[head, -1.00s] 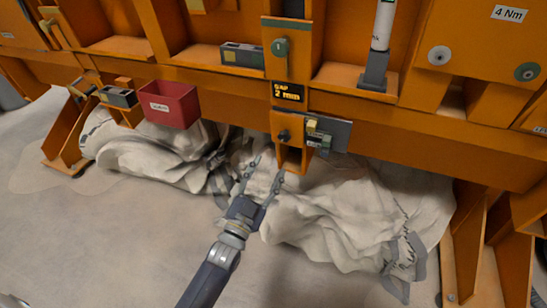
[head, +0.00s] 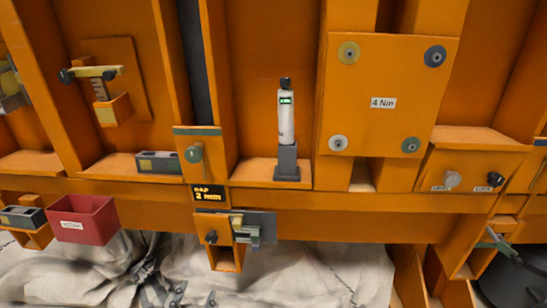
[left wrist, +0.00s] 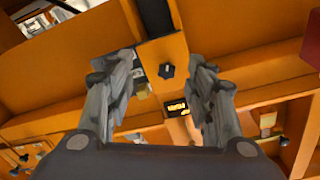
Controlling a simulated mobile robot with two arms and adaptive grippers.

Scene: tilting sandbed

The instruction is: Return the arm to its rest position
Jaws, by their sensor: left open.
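My left gripper (left wrist: 160,80) shows in the left wrist view, its two grey fingers spread apart with nothing held between them. Beyond the gap between the fingers is an orange bracket with a black knob (left wrist: 167,71), and a small lit display (left wrist: 177,107). In the head view the same kind of bracket (head: 222,258) hangs under the display reading 2 mm (head: 209,194). My right gripper is in neither view.
An orange frame (head: 330,200) fills the head view. A red bin (head: 83,219) hangs at the left. A white cylinder (head: 286,118) stands upright in a grey holder (head: 287,165) on a ledge. A 4 Nm panel (head: 385,120) is at the right. Pale cloth sacks (head: 280,272) lie below.

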